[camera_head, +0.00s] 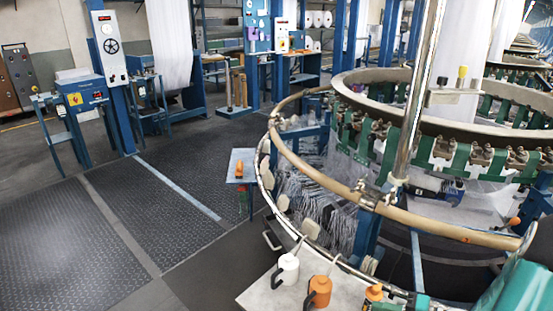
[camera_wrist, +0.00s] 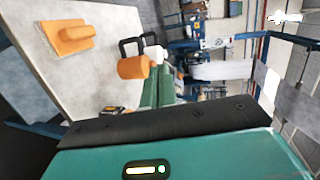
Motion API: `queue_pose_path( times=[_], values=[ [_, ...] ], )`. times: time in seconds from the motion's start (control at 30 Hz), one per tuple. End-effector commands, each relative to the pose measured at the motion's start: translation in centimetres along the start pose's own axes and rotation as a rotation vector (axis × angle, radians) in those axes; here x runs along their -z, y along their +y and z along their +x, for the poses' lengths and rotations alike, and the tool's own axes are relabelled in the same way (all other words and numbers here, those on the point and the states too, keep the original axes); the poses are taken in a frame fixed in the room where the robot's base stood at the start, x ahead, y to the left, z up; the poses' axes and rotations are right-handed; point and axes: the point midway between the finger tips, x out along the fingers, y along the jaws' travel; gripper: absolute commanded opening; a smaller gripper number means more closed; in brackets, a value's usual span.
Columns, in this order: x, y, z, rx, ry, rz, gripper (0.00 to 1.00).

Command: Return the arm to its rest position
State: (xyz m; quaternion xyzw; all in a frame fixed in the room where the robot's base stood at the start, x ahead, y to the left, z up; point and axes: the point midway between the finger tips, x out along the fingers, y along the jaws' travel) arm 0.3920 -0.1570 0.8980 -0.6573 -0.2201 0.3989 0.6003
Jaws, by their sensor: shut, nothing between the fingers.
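My gripper (camera_wrist: 158,88) shows in the wrist view as two green fingers lying close together, shut and empty. They point toward an orange bottle (camera_wrist: 133,68) with a black handle and a white bottle (camera_wrist: 154,53) partly behind it. I cannot tell the gap between fingers and bottles. In the head view a teal part of my arm (camera_head: 508,290) enters at the lower right, over the table's right side. A small green piece shows at the bottom edge there, too cut off to identify surely.
A grey table (camera_head: 262,292) holds the white bottle (camera_head: 287,270), the orange bottle (camera_head: 319,291) and an orange-handled item (camera_head: 374,292). The loom's large ring (camera_head: 310,170) and metal post (camera_head: 416,95) stand close behind. Open floor (camera_head: 150,200) lies to the left.

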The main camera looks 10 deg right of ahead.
Motion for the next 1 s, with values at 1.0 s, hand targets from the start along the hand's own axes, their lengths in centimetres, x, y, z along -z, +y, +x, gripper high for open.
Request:
queue_pose_path(
  times=[1.0],
  values=[
    [-17.4, -17.9, 1.9, -1.049, -0.179, -0.696, 0.0]
  ],
)
